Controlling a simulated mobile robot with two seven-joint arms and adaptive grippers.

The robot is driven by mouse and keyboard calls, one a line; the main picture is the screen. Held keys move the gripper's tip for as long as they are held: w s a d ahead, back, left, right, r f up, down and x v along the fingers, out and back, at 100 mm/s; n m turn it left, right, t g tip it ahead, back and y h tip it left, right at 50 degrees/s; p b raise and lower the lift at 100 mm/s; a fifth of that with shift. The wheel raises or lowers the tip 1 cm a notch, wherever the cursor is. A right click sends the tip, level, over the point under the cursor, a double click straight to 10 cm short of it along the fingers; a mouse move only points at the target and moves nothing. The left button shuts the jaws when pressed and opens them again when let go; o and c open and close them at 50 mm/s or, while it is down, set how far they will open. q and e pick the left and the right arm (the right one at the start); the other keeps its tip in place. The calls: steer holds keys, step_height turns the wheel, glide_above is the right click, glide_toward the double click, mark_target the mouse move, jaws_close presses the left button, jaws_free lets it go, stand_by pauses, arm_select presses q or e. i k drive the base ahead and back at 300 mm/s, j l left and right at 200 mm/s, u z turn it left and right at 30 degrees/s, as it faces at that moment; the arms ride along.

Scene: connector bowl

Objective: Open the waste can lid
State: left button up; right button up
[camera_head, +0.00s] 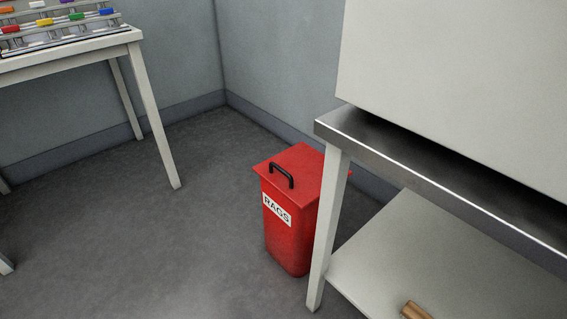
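A red waste can (287,232) stands upright on the grey floor, with a white label reading RAGS on its front. Its flat red lid (310,165) lies shut on top. A black bar handle (282,173) stands up from the lid near its front left edge. The right side of the can is partly hidden behind a table leg. Neither of my grippers shows in the head view.
A metal-edged table (440,190) with a lower shelf (390,255) stands close on the right, with a large pale box (455,80) on it. A white table (70,62) with colored connectors stands at the upper left. Floor (180,235) left of the can is clear.

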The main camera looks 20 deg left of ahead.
mark_target(296, 171)
steer(key=i+j+z, duration=0.15)
steer(key=j, duration=0.35)
steer(key=i+j+z, duration=0.2)
steer(key=j, duration=0.35)
steer(key=i+j+z, duration=0.15)
steer(key=j, duration=0.4)
steer(key=j+z, duration=0.15)
steer(key=j, duration=0.4)
